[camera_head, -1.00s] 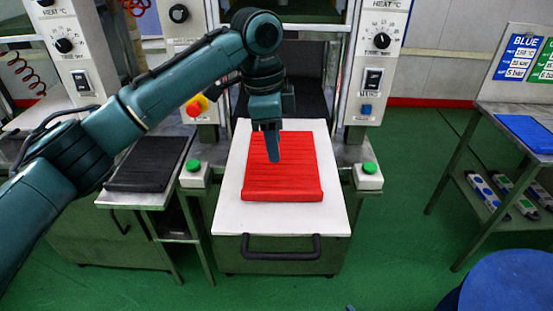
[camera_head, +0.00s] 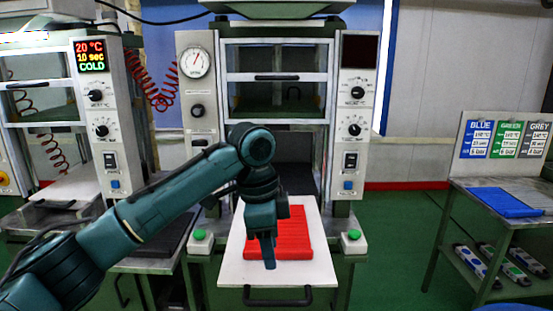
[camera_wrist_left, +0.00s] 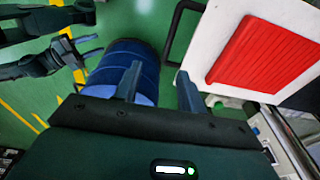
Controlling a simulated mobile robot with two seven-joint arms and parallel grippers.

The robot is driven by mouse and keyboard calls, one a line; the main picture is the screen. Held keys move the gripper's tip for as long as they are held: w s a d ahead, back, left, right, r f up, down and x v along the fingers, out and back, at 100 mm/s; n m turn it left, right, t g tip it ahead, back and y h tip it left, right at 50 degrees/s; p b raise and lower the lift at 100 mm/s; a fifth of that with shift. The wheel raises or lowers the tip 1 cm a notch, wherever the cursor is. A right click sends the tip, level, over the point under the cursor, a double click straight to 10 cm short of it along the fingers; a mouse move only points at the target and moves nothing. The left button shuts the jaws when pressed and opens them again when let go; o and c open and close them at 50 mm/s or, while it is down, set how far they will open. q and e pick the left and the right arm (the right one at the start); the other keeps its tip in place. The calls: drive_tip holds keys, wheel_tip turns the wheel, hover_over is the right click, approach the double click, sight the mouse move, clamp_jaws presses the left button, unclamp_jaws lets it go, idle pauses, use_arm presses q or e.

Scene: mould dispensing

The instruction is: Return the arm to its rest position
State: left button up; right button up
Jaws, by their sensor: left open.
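My left arm reaches in from the left in the head view. Its gripper (camera_head: 268,250) hangs pointing down in front of the red ribbed mould (camera_head: 292,236), over the near part of the white board (camera_head: 312,262). In the left wrist view the left gripper (camera_wrist_left: 158,84) has its two fingers apart with nothing between them. The red mould (camera_wrist_left: 268,52) lies on the white board at the upper right there, apart from the fingers. My right gripper (camera_wrist_left: 84,48) shows at the upper left of the left wrist view; its fingers look spread and empty.
The press (camera_head: 275,90) stands behind the board. A black mould (camera_head: 160,232) lies on the left side table. A blue mould (camera_head: 506,202) lies on the right table (camera_head: 470,187). Green floor is free between press and right table.

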use_arm(q)
drive_tip(key=s+d+f+n+h, duration=0.1)
drive_tip(key=s+f+n+h, duration=0.15)
drive_tip(key=s+f, duration=0.45)
drive_tip(key=s+f+n+h, duration=0.1)
drive_tip(key=s+f+n, duration=0.2)
drive_tip(key=f, duration=0.8)
drive_tip(key=s+a+f+n+t+y, duration=0.2)
drive_tip(key=s+a+f+n, duration=0.25)
drive_tip(key=s+a, duration=0.45)
drive_tip(key=s+a+f+n+t+y, duration=0.1)
drive_tip(key=s+a+f+n+y, duration=0.2)
drive_tip(key=s+a+n, duration=0.65)
drive_tip(key=w+d+f+m+t+h+p, duration=0.2)
drive_tip(key=w+d+m+t+h+p, duration=0.1)
drive_tip(key=w+t, duration=0.4)
drive_tip(key=shift+w+d+f+m+p, duration=0.25)
drive_tip(key=shift+w+d+m+p, duration=0.1)
drive_tip(key=shift+d+m+p, duration=0.35)
use_arm(e)
drive_tip(key=shift+w+d+r+h, duration=0.1)
drive_tip(key=shift+d+r+h, duration=0.15)
drive_tip(key=shift+d, duration=0.15)
drive_tip(key=shift+w+d+r+h, duration=0.1)
drive_tip(key=shift+d+h, duration=0.15)
drive_tip(key=shift+d, duration=0.1)
drive_tip(key=shift+r, duration=0.15)
drive_tip(key=shift+a+g, duration=0.15)
drive_tip(key=shift+g, duration=0.15)
